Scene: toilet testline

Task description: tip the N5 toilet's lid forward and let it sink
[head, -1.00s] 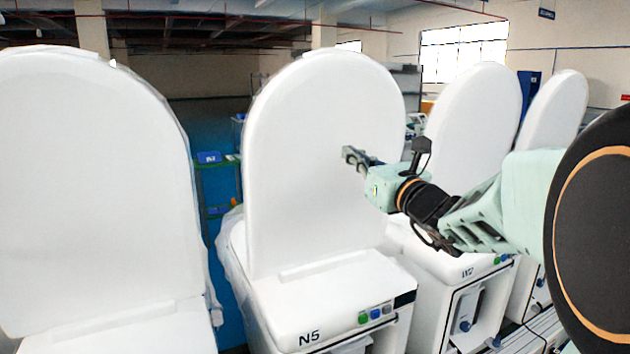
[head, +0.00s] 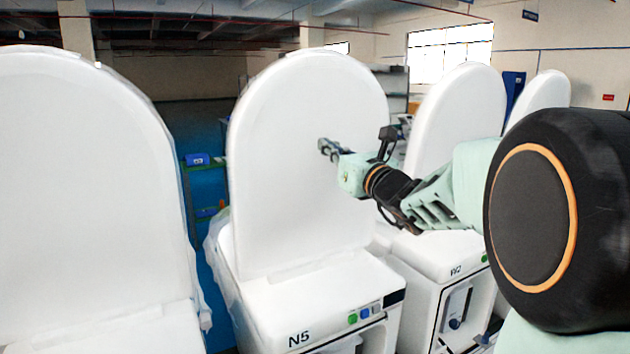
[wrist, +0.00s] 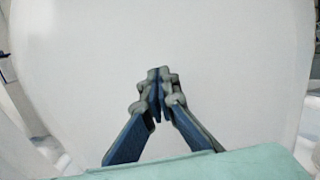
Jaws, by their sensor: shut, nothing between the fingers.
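The N5 toilet (head: 318,298) stands in the middle of the head view with its label on the front edge. Its white lid (head: 285,190) is upright. My gripper (head: 322,147) is in front of the lid's face, right of its middle and about halfway up. In the wrist view the lid (wrist: 90,60) fills most of the picture, and my gripper (wrist: 155,75) is shut with its fingertips together and nothing between them. I cannot tell whether the fingertips touch the lid.
Another toilet with a raised lid (head: 85,200) stands close on the left. The N2 toilet (head: 440,262) and its raised lid (head: 455,120) stand on the right, partly behind my arm. A further raised lid (head: 545,95) is beyond it. A narrow blue-floored gap (head: 215,300) lies left of N5.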

